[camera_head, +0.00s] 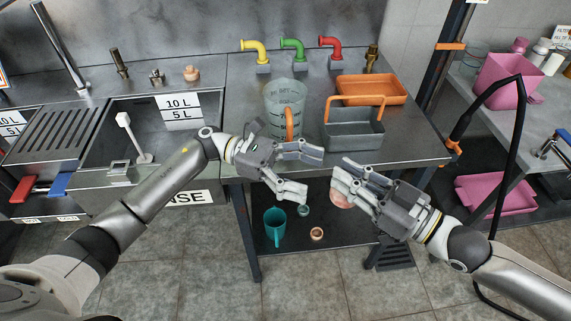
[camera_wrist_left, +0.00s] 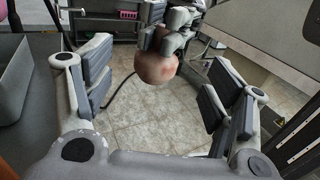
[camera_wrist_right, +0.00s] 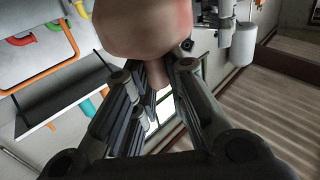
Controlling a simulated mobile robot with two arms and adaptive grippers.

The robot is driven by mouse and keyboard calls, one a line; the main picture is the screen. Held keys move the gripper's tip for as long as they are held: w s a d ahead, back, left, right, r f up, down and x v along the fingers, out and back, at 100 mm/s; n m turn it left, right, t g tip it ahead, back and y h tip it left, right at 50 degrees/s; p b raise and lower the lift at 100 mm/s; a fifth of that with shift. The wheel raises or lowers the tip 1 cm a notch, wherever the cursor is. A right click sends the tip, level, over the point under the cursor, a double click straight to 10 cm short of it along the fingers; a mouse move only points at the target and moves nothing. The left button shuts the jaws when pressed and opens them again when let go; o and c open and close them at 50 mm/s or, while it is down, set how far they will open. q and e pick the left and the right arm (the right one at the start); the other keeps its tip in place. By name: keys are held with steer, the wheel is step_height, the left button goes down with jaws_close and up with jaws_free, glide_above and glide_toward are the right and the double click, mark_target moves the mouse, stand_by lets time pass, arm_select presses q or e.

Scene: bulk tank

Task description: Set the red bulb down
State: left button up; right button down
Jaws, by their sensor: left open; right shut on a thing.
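The red bulb shows as a pinkish, rounded thing (camera_head: 341,201), partly hidden by my right gripper (camera_head: 340,182). My right gripper is shut on its narrow end and holds it in the air in front of the bench. In the right wrist view the bulb (camera_wrist_right: 145,28) fills the top, beyond the fingertips. My left gripper (camera_head: 312,175) is open and empty, pointing right towards the right gripper. In the left wrist view the bulb (camera_wrist_left: 156,68) appears between the spread left fingers, farther out and apart from them.
The steel bench (camera_head: 245,125) carries a clear jug (camera_head: 282,98) with an orange handle, a grey bin (camera_head: 352,137) and an orange tray (camera_head: 372,88). On the lower shelf (camera_head: 345,235) are a teal jug (camera_head: 275,226) and two small round items. A sink is at left.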

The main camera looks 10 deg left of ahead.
mark_target(338, 198)
arm_select(q)
steer(key=d, duration=0.4)
steer(key=s+d, duration=0.1)
steer(key=d, duration=0.1)
steer(key=c, duration=0.9)
steer(key=shift+c, duration=0.9)
arm_select(e)
steer(key=c, duration=1.9)
jaws_free()
steer(key=o, duration=0.5)
steer(key=shift+o, duration=0.2)
arm_select(q)
steer(key=shift+w, duration=0.1)
arm_select(e)
steer(key=shift+s+a, duration=0.1)
steer(key=shift+s, duration=0.05)
